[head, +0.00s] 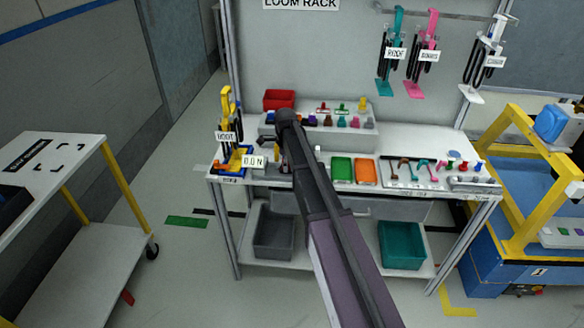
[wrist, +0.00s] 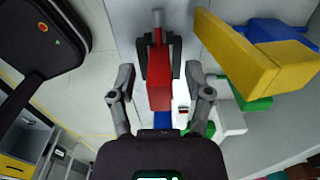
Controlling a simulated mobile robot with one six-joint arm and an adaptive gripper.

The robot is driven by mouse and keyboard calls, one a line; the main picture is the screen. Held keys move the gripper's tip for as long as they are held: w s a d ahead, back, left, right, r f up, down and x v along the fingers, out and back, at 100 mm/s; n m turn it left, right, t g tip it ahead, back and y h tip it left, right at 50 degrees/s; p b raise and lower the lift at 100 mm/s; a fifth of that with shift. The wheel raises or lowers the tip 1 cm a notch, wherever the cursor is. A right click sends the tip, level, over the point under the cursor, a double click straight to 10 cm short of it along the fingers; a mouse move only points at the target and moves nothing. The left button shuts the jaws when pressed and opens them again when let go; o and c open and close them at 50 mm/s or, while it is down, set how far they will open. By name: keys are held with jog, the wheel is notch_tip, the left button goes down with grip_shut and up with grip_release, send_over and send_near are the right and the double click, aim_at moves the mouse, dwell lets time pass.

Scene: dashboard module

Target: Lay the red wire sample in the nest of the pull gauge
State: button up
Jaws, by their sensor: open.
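In the wrist view a red block-shaped piece (wrist: 159,90) with a thin grey end lies between the fingers of my gripper (wrist: 160,58). My gripper is open, with a dark fingertip on each side of the piece. I cannot tell whether the fingertips touch it, or whether it is the red wire sample. My arm hides the gripper in the head view.
Yellow (wrist: 235,55) and blue (wrist: 275,38) blocks stand close on the gripper's right in the wrist view. The bench (head: 330,178) also holds a red bin (head: 279,99), a green tray (head: 342,168) and an orange tray (head: 365,172). A white cart (head: 85,150) stands left, across open floor.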

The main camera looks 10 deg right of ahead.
jog(key=shift+r, duration=0.15)
notch_tip(320, 180, up, 8)
jog(key=p, duration=0.8)
jog(key=shift+r, duration=0.1)
notch_tip(320, 180, up, 7)
jog(key=n+p, duration=0.7)
jog(key=n, duration=0.7)
jog(key=shift+p, duration=0.4)
